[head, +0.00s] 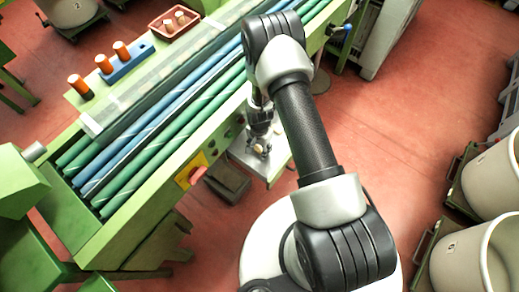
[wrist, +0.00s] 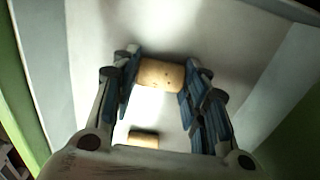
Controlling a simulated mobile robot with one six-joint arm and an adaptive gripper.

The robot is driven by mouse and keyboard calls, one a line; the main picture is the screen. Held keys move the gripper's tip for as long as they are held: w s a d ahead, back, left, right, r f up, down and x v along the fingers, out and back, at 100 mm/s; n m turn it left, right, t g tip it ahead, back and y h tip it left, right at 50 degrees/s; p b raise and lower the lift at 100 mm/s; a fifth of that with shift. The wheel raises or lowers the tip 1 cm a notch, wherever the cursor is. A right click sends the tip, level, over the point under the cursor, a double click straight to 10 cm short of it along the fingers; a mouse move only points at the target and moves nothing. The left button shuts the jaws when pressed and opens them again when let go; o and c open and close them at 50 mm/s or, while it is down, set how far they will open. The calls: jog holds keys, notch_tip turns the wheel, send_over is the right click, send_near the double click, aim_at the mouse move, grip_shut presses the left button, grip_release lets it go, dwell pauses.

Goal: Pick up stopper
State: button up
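A tan cork stopper (wrist: 160,73) lies crosswise between the two fingertips of my gripper (wrist: 160,78) in the wrist view. The blue pads meet its left and right ends, with no clear gap on either side. A second cork-coloured piece (wrist: 143,138) shows nearer the gripper's palm, partly hidden by it. In the head view my gripper (head: 259,133) points down over a pale metal shelf (head: 270,168) at the machine's side. A small stopper (head: 259,148) shows at its fingertips. The fingers are too small there to judge.
A red tray (head: 170,32) with two pale stoppers stands on the green machine's far side. A blue holder (head: 130,65) with orange-brown bobbins stands beside it. A red button (head: 198,174) juts from the machine's side near the shelf. Large pale bins (head: 457,262) stand at right.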

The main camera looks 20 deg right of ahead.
jog(key=shift+c, duration=0.7)
